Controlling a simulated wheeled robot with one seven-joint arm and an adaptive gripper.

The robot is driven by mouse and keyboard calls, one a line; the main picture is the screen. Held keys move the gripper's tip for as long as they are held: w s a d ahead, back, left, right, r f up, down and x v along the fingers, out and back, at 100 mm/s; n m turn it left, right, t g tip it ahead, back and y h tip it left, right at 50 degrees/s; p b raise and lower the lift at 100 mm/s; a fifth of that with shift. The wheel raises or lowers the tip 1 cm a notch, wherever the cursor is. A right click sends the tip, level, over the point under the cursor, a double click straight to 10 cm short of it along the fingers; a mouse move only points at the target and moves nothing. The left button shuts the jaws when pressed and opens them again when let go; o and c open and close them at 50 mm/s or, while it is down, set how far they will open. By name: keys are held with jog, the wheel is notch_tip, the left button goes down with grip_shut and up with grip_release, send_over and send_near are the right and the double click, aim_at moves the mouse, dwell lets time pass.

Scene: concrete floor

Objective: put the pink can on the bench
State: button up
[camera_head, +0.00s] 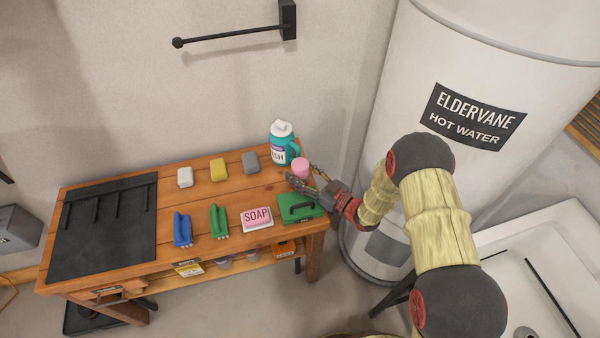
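The pink can (300,168) is at the right end of the wooden bench (185,264), just in front of the teal jug. It looks upright, and its lower part is hidden by my gripper. I cannot tell whether it rests on the bench top or is held slightly above it. My gripper (303,178) reaches in from the right, over the bench's right edge. Its fingers are spread, one on each side of the can. I cannot tell whether they press on it.
A teal jug (284,150) stands close behind the can. A green case (301,206) and pink soap box (257,217) lie in front. Sponges, brushes and a black mat (104,226) are further left. The white water tank (400,130) stands right of the bench.

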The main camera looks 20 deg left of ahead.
jog(key=shift+r, duration=0.1)
jog(key=p+v, duration=0.3)
jog(key=v, duration=0.9)
jog(key=shift+r, duration=0.1)
dwell(0.3)
